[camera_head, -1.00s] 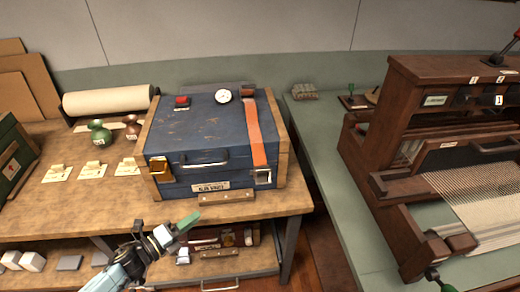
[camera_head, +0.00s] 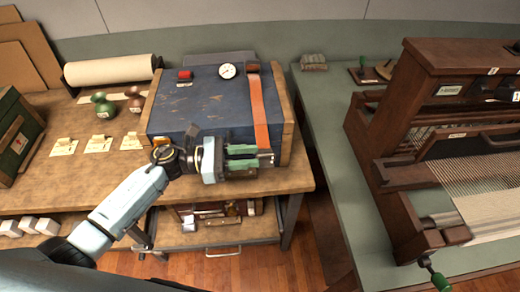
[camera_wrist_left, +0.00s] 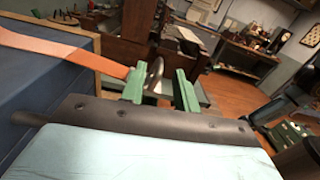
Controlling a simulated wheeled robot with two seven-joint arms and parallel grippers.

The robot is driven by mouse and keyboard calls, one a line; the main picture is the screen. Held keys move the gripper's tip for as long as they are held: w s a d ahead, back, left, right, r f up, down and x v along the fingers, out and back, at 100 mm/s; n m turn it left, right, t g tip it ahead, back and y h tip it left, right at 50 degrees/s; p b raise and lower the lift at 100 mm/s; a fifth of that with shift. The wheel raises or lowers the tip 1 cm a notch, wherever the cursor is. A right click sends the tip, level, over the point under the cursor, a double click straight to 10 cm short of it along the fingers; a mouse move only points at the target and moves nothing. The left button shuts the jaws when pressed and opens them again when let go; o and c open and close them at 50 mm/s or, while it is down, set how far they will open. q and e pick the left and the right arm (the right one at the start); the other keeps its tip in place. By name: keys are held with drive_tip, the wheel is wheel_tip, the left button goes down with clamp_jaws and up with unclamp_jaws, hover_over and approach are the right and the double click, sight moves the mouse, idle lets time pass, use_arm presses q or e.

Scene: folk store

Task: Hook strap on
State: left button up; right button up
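A blue chest (camera_head: 200,100) with wooden side edges stands on the wooden bench; its blue side also shows in the left wrist view (camera_wrist_left: 35,88). An orange strap (camera_head: 259,110) runs across its lid and over the front edge at the right. In the left wrist view the strap (camera_wrist_left: 60,48) reaches toward the green fingers. My left gripper (camera_head: 268,156) is at the chest's front right, by the strap's lower end. Its fingers (camera_wrist_left: 160,88) are apart, with a metal loop (camera_wrist_left: 154,73) showing between them; contact is unclear. The gripper hides the front latch area. My right gripper is out of view.
A dark wooden loom (camera_head: 400,150) stands on the green table (camera_head: 325,140) to the right. Small green and brown vases (camera_head: 103,106) and a paper roll (camera_head: 110,71) are left of the chest. A drawer shelf (camera_head: 215,238) lies below the bench top.

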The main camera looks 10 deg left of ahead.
sight(260, 155)
use_arm(q)
drive_tip(key=shift+p+x, duration=0.3)
drive_tip(key=shift+x, duration=1.25)
clamp_jaws()
